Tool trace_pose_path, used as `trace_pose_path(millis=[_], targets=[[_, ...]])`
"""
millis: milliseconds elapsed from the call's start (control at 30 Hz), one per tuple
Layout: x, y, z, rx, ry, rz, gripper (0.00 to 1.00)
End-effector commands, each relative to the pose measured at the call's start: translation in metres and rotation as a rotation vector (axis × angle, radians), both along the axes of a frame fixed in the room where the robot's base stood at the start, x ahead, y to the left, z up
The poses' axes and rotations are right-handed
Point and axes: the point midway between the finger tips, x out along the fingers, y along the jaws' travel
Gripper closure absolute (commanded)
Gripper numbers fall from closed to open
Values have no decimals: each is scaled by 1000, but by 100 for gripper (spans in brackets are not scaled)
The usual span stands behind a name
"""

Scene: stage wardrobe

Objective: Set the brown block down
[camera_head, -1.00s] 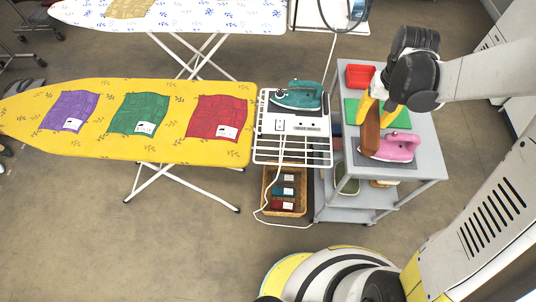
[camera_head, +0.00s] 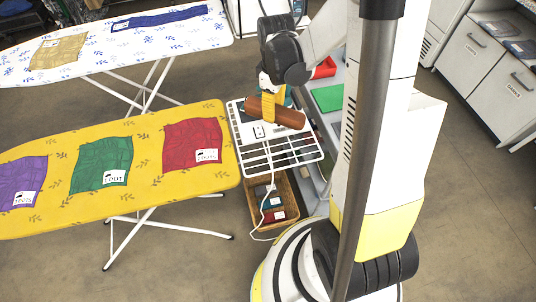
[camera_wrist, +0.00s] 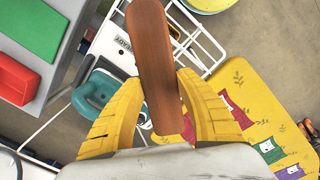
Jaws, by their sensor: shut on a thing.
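The brown block (camera_head: 278,112) is a long, rounded wooden piece. My gripper (camera_head: 266,106) is shut on it, with yellow fingers around it, above the white wire rack (camera_head: 270,158) at the right end of the yellow ironing board. In the wrist view the brown block (camera_wrist: 157,65) lies between the two yellow fingers of my gripper (camera_wrist: 160,105) and sticks out past their tips. The block appears held above the rack, apart from it. A teal iron (camera_wrist: 97,92) shows beside and below the block in the wrist view, mostly hidden in the head view.
The yellow ironing board (camera_head: 90,205) carries purple, green and red cloths. A basket (camera_head: 285,190) stands under the rack. A grey cart with a green mat (camera_head: 327,97) and red tray (camera_head: 324,68) is at the right, partly hidden by my arm. A white ironing board (camera_head: 100,60) stands behind.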

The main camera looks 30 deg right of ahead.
Motion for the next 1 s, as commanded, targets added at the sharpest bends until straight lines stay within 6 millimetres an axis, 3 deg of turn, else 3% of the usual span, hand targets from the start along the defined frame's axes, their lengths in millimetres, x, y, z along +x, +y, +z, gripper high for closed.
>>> trace_pose_path(millis=[200, 333, 500, 667, 1000], targets=[[-33, -65, -10, 0, 0, 333, 100], [-52, -92, -10, 0, 0, 512, 100], [-66, -110, -11, 0, 0, 648, 100], [-64, -99, -22, 0, 0, 689, 100], [-40, -22, -72, 0, 0, 690, 100]])
